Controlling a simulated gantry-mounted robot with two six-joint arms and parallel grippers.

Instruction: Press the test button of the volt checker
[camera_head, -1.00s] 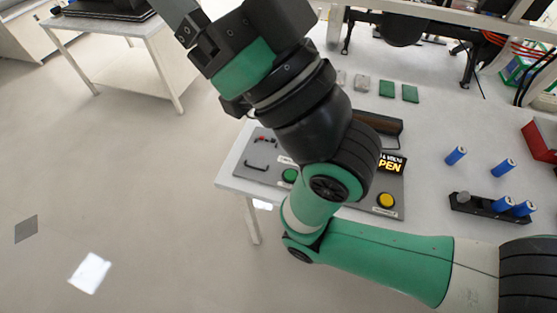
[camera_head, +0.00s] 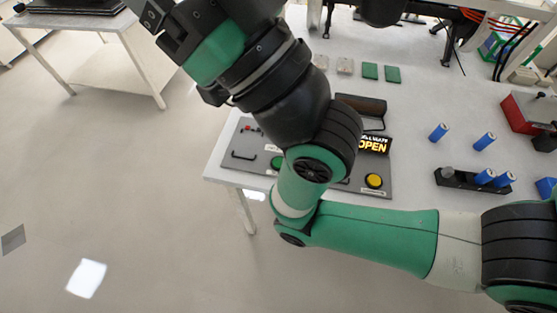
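The volt checker appears to be the grey panel unit on the white table, with a lit sign (camera_head: 374,145) reading OPEN. A round yellow button (camera_head: 374,181) sits below the sign, and a green button (camera_head: 277,162) sits further left. I cannot tell from their labels which is the test button. My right arm reaches in from the lower right and crosses in front of the panel, hiding its middle. My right gripper (camera_head: 150,14) is at the upper left edge, over the floor, well away from the buttons. Its finger opening is not clear. My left gripper is not in view.
Green and grey blocks (camera_head: 370,71) lie at the back. A red box (camera_head: 520,112) is at the right. Another table (camera_head: 85,28) stands at the upper left, with open floor between.

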